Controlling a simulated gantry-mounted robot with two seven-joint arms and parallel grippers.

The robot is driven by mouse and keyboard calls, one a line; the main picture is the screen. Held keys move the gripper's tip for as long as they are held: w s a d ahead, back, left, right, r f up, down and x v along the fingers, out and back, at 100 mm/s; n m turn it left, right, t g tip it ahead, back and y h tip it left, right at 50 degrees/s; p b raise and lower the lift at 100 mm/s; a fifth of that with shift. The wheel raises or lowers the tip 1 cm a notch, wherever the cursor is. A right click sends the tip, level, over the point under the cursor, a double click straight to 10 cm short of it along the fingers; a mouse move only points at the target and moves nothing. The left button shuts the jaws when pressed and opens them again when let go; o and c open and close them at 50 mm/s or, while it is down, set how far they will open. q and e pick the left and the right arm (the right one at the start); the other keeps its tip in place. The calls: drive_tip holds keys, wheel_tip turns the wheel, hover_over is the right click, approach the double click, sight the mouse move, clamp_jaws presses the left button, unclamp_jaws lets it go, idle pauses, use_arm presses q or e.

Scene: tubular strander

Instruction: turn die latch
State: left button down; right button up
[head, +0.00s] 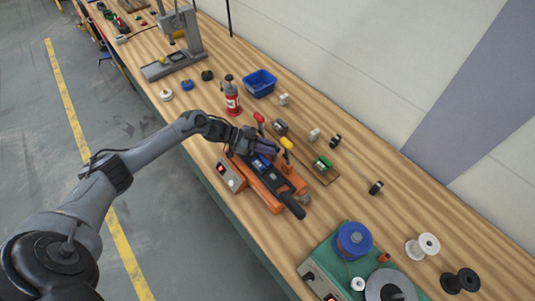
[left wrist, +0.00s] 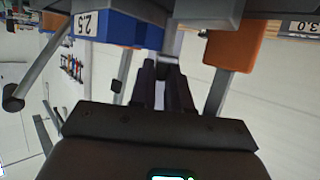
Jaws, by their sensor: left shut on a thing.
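The orange bench machine (head: 271,198) stands on the workbench, with a blue die block (head: 262,162) on it. My left gripper (head: 274,148) is over the machine, just behind the blue block. In the left wrist view, a blue block marked 2.5 (left wrist: 120,29) is at the upper left and an orange part (left wrist: 234,46) at the upper right. The gripper's dark fingers (left wrist: 167,75) show between them, shut on a narrow grey piece that looks like the die latch. The fingers hide most of the latch. My right gripper is not in view.
A black lever (head: 292,206) projects at the machine's front.

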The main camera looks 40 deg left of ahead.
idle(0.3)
use_arm(q)
drive_tip(key=c, duration=1.2)
unclamp_jaws()
drive_tip(key=shift+o, duration=0.2)
